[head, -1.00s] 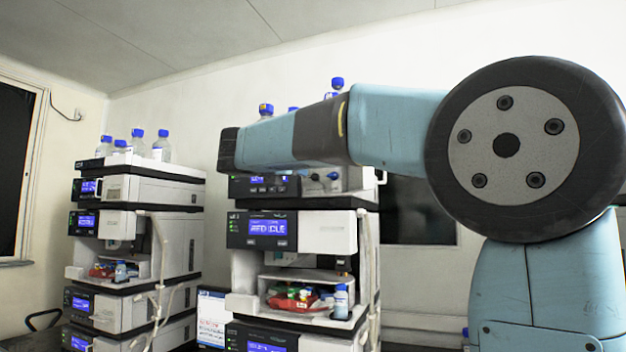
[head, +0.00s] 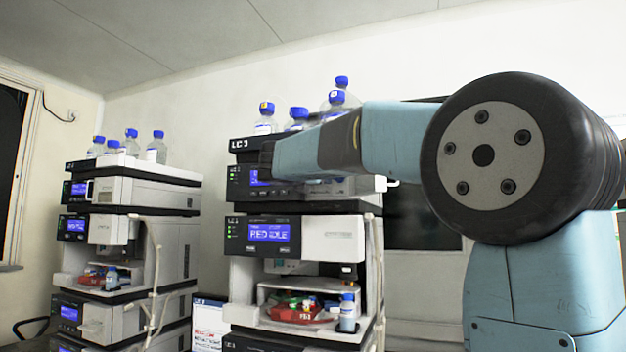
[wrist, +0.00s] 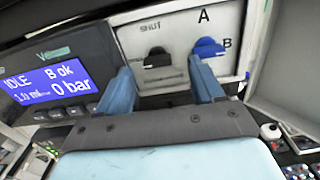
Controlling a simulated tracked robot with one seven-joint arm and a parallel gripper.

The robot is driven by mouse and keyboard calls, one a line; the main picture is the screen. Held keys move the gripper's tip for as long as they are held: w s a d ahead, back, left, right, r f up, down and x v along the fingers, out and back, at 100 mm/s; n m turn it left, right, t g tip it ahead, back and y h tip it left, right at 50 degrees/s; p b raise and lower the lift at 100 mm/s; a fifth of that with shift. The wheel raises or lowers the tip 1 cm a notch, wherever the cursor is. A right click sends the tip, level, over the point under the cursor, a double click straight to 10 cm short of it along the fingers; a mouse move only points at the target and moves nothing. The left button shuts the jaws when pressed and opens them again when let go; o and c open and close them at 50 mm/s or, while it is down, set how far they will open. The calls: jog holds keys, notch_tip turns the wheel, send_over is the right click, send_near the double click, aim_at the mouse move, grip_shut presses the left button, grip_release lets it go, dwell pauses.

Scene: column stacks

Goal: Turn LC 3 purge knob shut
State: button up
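The LC 3 stack (head: 343,240) stands in the middle of the head view, with its LC 3 label on the top front. In the wrist view its panel (wrist: 180,22) carries a black knob (wrist: 157,57) under the word SHUT and a blue knob (wrist: 207,47) beside the letters A and B. My gripper (wrist: 163,70) is open and faces this panel. Its fingers are apart, with the black knob showing between and beyond the tips. The right fingertip appears just below the blue knob; contact cannot be told. In the head view my arm hides the knobs.
A display (wrist: 52,84) left of the knobs reads IDLE, B ok, 0 bar. Bottles with blue caps (head: 298,118) stand on top of the stack. Another stack (head: 130,230) stands at the left. A pale panel (wrist: 286,75) juts out right of the knobs.

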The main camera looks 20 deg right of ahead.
jog(key=shift+w+d+r, duration=0.15)
jog(key=shift+d+r, duration=0.2)
jog(key=shift+d, duration=0.15)
jog(key=shift+a, duration=0.1)
jog(key=c, duration=0.6)
jog(key=o, duration=0.6)
jog(key=shift+a+f, duration=0.1)
